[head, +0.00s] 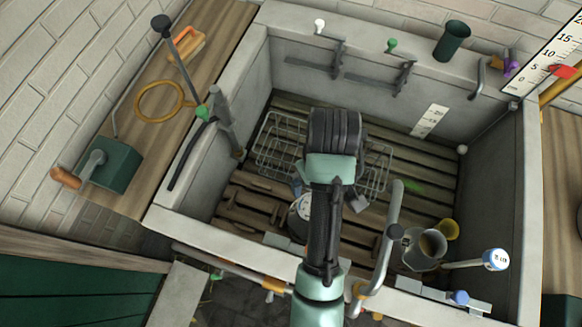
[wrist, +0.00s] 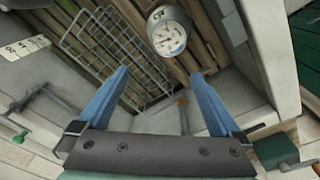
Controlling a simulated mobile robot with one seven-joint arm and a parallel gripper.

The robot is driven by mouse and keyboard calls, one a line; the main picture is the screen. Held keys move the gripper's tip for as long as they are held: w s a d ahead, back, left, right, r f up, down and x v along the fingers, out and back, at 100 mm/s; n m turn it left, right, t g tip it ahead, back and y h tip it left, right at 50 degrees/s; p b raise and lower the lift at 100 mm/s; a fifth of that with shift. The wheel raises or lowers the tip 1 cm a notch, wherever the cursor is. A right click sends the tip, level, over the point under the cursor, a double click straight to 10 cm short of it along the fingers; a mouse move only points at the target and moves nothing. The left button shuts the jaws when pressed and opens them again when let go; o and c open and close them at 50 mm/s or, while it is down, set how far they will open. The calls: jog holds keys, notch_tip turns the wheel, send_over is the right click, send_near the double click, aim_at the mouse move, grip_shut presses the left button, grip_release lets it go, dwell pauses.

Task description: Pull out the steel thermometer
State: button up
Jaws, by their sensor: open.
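A round white-faced dial in a grey casing (head: 300,207) sits low in the stone trough, on or just above the slatted floor. It shows larger in the wrist view (wrist: 168,35), beyond my fingertips. A smaller white-and-blue round head on a thin stem (head: 495,259) sticks out over the front right rim. I cannot tell for sure which of these is the steel thermometer. My gripper (wrist: 159,73) is open, with its two blue fingers apart and nothing held between them. In the head view my own arm hides the gripper and part of the trough.
A wire basket (head: 280,145) lies on the slats, partly behind my arm. The trough's walls (head: 480,180) surround the space. A metal lever (head: 222,118) stands at the left wall; it shows between my fingers in the wrist view (wrist: 183,118). A grey jug (head: 424,248) stands front right.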

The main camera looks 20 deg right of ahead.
jog(key=shift+g, duration=0.5)
jog(key=f, duration=0.4)
jog(key=s+f, duration=0.1)
jog(key=f, duration=0.9)
jog(key=shift+s+a+f, duration=0.1)
jog(key=shift+s+a, duration=0.2)
jog(key=shift+s, duration=0.1)
